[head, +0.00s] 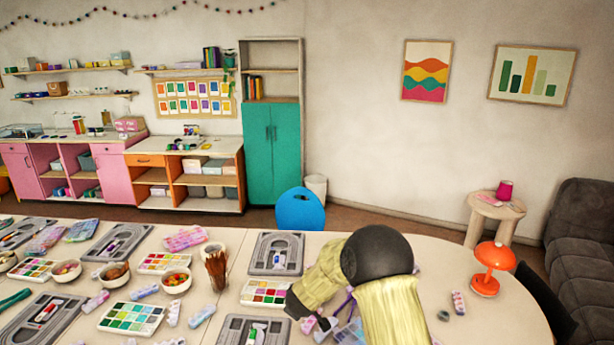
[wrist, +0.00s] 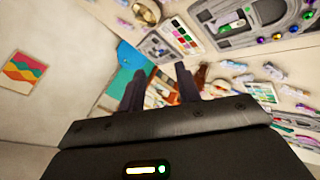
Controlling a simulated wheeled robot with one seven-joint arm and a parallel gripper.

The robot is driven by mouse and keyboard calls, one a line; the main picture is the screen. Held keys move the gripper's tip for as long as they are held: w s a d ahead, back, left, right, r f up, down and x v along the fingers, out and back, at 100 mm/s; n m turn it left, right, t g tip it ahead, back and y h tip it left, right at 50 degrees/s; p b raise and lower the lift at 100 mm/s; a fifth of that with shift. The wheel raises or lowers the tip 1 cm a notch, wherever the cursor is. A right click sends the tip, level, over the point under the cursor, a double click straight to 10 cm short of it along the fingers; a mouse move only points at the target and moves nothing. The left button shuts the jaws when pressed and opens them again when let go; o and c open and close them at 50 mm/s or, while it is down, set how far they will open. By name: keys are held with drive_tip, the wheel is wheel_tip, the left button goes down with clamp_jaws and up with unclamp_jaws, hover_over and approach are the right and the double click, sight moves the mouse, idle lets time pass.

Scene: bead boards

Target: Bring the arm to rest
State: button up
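My arm, in a yellow sleeve with a black joint, reaches over the right part of the table (head: 420,260) in the head view. It hides part of the tabletop. My gripper (wrist: 160,80) shows in the wrist view with its two dark fingers apart and nothing visible between them. The wrist view is tilted and looks across the table toward the wall. I cannot tell how high the gripper is above the table.
Grey bead boards (head: 275,254), paint-like colour trays (head: 132,318), bowls (head: 175,281) and a brush cup (head: 217,270) crowd the table's left and middle. An orange lamp (head: 491,268) stands at the right. A blue chair (head: 300,209) is behind the table.

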drive_tip(key=s+d+m+g+b, duration=0.3)
drive_tip(key=s+d, duration=0.5)
drive_tip(key=s, duration=0.8)
drive_tip(key=s+d+r+m+g+b, duration=0.1)
drive_tip(key=s+d+m+g+b, duration=0.2)
drive_tip(key=s, duration=1.4)
drive_tip(key=d+m+b, duration=0.1)
drive_tip(key=d+m, duration=0.3)
drive_tip(key=d, duration=0.1)
drive_tip(key=shift+r+m+g+b, duration=0.3)
drive_tip(key=shift+b, duration=0.05)
drive_tip(key=shift+s+d, duration=0.1)
clamp_jaws()
